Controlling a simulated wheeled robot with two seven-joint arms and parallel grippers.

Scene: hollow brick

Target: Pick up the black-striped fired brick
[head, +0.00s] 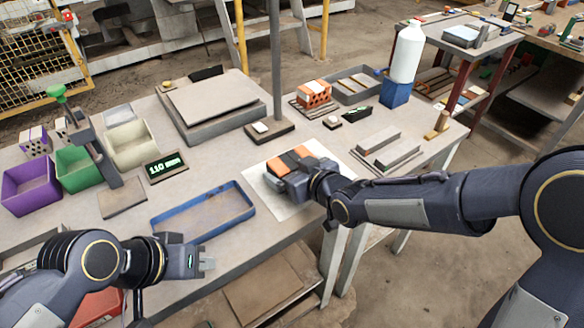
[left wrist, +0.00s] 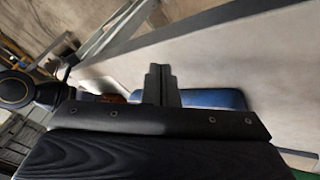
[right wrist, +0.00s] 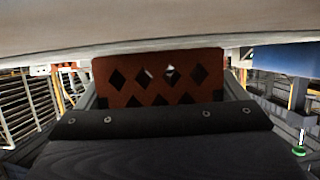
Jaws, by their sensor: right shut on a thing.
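An orange-red brick with a dark stripe across its top (head: 291,158) is on a white sheet (head: 262,190) on the bench. My right gripper (head: 297,175) is shut on this brick and hides part of it. In the right wrist view the brick's holed face (right wrist: 150,82), with diamond-shaped openings, fills the space between the fingers. I cannot tell whether the brick touches the sheet. My left gripper (head: 207,265) is empty and shut near the bench's front edge; its fingers are together in the left wrist view (left wrist: 160,85).
A white-striped orange brick (head: 314,93) stands farther back on a rack. A blue tray (head: 203,232) lies left of the sheet. Purple (head: 30,190), green (head: 77,170) and cream (head: 130,145) bins stand at left. A post (head: 275,70) rises behind the held brick; grey rails (head: 387,150) lie right.

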